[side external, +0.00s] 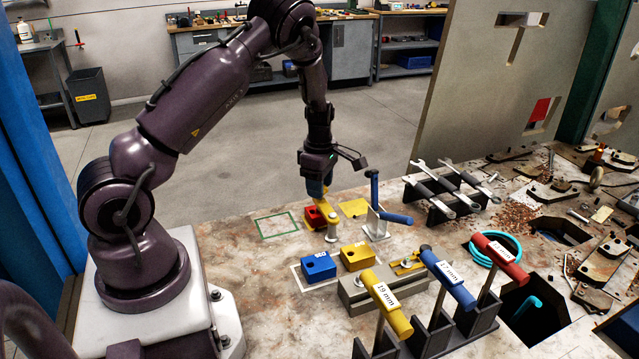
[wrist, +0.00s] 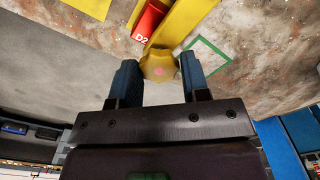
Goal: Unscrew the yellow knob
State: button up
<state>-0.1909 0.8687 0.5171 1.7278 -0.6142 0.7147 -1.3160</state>
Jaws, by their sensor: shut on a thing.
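The yellow knob (wrist: 160,66) is lobed, with a pink dot in the middle of its face. The knob joins a yellow bar (wrist: 182,22) that runs beside a red block (wrist: 150,20) marked D2. In the side view my gripper (side external: 318,188) points down at the yellow clamp (side external: 325,208) by the red block (side external: 312,217). The knob itself is mostly hidden there by my fingers.
A blue block (side external: 318,267) and a yellow block (side external: 357,256) stand in front. A blue-handled tool (side external: 393,217) stands close on the right. Wrenches lie on a rack (side external: 440,212) further right. A green square outline (side external: 276,225) marks bare table to the left.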

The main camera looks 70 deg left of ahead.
jog(key=shift+w+n, duration=0.15)
jog(key=shift+n, duration=0.85)
jog(key=o, duration=0.8)
jog(key=shift+c, duration=0.2)
jog(key=shift+r, duration=0.1)
notch_tip(320, 180, up, 13)
